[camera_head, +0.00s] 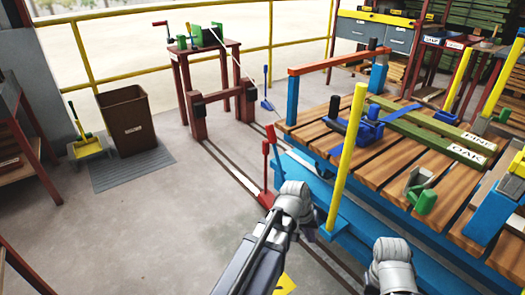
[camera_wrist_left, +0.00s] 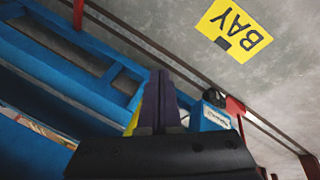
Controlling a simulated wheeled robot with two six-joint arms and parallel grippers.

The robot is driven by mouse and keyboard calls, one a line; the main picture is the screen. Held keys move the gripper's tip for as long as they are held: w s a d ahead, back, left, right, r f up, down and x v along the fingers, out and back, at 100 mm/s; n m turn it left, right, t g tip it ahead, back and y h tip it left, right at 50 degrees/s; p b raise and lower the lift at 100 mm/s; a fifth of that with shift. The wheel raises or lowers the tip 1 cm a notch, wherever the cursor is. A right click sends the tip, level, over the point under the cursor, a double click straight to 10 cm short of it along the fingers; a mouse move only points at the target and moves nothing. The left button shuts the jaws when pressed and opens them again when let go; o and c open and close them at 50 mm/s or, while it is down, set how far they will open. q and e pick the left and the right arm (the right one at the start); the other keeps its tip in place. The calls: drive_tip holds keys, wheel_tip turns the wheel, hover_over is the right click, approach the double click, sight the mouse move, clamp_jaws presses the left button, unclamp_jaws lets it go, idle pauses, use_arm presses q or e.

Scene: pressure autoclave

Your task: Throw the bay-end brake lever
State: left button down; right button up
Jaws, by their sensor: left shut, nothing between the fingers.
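A red upright lever (camera_head: 267,165) stands at the left end of the blue cart (camera_head: 345,215) in the head view, beside the floor rail. I cannot tell for sure whether it is the bay-end brake lever. My left arm reaches over the cart's near side, with its wrist (camera_head: 293,202) just right of the lever's foot; its fingers are hidden there. In the left wrist view my left gripper (camera_wrist_left: 158,100) is shut and empty. A red part (camera_wrist_left: 237,112) and a small labelled blue box (camera_wrist_left: 212,118) lie to its right. My right gripper is not visible.
A yellow BAY sign (camera_wrist_left: 235,30) lies on the floor beside the rail (camera_wrist_left: 130,38). A yellow post (camera_head: 347,155) rises at the cart's near side, close to my arms. A blue lever (camera_head: 266,92) stands farther back. Open floor lies left of the rail.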

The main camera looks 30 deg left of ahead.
use_arm(q)
drive_tip(key=w+a+r+n+t+h+b, duration=0.3)
drive_tip(key=w+a+n+t, duration=0.4)
drive_tip(key=w+a, duration=0.6)
drive_tip(key=w+a+r+n+t+y, duration=0.1)
drive_tip(key=a+r+n, duration=0.4)
drive_tip(key=a, duration=0.6)
drive_tip(key=w+a+r+n+t+y+p, duration=0.1)
drive_tip(key=a+r+n+t+y, duration=0.2)
drive_tip(key=a, duration=0.9)
wheel_tip(320, 180, up, 4)
drive_tip(key=n+t, duration=0.2)
drive_tip(key=n, duration=0.2)
drive_tip(key=shift+w+f+t+p, duration=0.25)
drive_tip(key=shift+w+t+p, duration=0.05)
drive_tip(key=shift+t, duration=0.1)
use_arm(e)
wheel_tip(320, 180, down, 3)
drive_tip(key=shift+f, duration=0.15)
use_arm(q)
drive_tip(key=shift+a, duration=0.1)
